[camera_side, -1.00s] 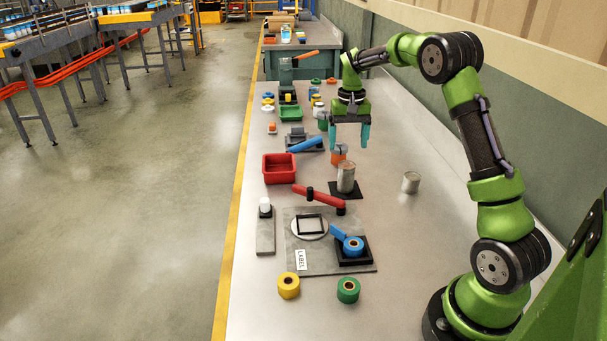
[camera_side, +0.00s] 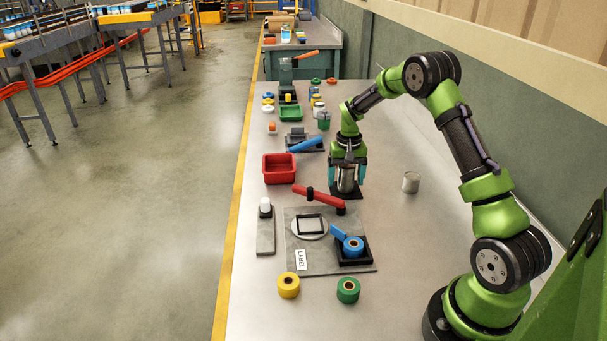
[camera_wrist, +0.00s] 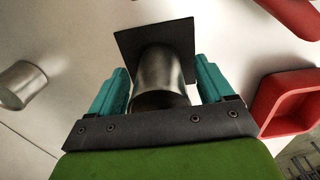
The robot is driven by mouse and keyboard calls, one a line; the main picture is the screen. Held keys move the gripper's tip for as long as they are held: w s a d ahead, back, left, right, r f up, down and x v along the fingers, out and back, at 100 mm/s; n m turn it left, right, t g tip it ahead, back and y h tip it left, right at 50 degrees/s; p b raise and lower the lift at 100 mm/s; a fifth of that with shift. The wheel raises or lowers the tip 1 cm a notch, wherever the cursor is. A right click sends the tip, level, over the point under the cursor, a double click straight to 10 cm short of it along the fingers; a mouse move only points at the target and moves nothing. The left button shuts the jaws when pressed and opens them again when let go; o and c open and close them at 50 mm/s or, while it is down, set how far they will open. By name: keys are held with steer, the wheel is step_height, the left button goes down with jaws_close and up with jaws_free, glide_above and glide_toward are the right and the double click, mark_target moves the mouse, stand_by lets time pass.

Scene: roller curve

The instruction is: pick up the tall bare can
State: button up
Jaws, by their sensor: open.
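The tall bare can (camera_side: 346,181) is a plain metal cylinder standing upright on a small black square mat (camera_side: 346,195). In the wrist view the can (camera_wrist: 161,75) sits between the two teal fingers, with the black mat (camera_wrist: 130,42) beyond it. My gripper (camera_side: 347,176) has come down over the can, one finger on each side. In the wrist view my gripper (camera_wrist: 160,88) is open, and a gap shows on the right side of the can. A shorter bare can (camera_side: 411,182) stands apart to the right; it is at the left edge in the wrist view (camera_wrist: 22,85).
A red tray (camera_side: 279,169) and a red lever (camera_side: 318,198) lie left of the can; the tray also shows in the wrist view (camera_wrist: 285,100). The bench right of the shorter can is clear.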

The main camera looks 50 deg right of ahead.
steer(key=shift+c, duration=0.5)
steer(key=shift+r, duration=0.1)
steer(key=c, duration=1.1)
